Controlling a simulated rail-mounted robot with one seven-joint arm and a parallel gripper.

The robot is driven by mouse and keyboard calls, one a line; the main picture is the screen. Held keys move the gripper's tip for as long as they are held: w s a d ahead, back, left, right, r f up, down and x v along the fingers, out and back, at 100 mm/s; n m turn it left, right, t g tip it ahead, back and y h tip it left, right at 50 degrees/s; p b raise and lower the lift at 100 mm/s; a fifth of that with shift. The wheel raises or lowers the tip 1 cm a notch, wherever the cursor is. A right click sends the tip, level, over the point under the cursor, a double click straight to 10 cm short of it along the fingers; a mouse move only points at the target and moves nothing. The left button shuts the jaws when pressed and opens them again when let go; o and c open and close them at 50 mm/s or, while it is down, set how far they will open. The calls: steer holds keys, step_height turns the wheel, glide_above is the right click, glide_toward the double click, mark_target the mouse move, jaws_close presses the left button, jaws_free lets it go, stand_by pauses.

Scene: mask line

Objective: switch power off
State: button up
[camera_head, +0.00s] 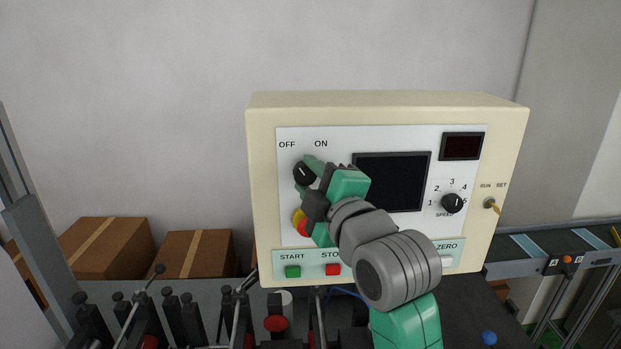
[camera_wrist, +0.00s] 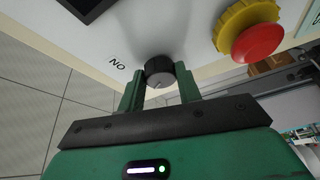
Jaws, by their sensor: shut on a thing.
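The power knob (camera_head: 303,173) is a round black knob at the upper left of the control panel, under the labels OFF and ON. In the head view its white mark looks close to upright, tilted slightly. In the wrist view the knob (camera_wrist: 160,71) sits between the two green fingers of my gripper (camera_wrist: 160,88), beside the ON label; the OFF label is out of that view. My gripper (camera_head: 311,178) is shut on the knob, coming from the lower right in the head view.
A red emergency button (camera_wrist: 258,44) on a yellow collar sits close to the knob. The panel also has a dark screen (camera_head: 400,182), a speed knob (camera_head: 452,203), a green START button (camera_head: 292,272) and a red STOP button (camera_head: 333,270). My arm covers part of the panel.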

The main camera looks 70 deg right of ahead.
steer(key=shift+n, duration=0.7)
steer(key=shift+g, duration=0.3)
steer(key=o, duration=1)
steer(key=b+v, duration=0.2)
steer(key=v, duration=0.5)
steer(key=shift+s+a, duration=0.2)
steer(key=shift+s, duration=0.2)
steer(key=shift+r, duration=0.15)
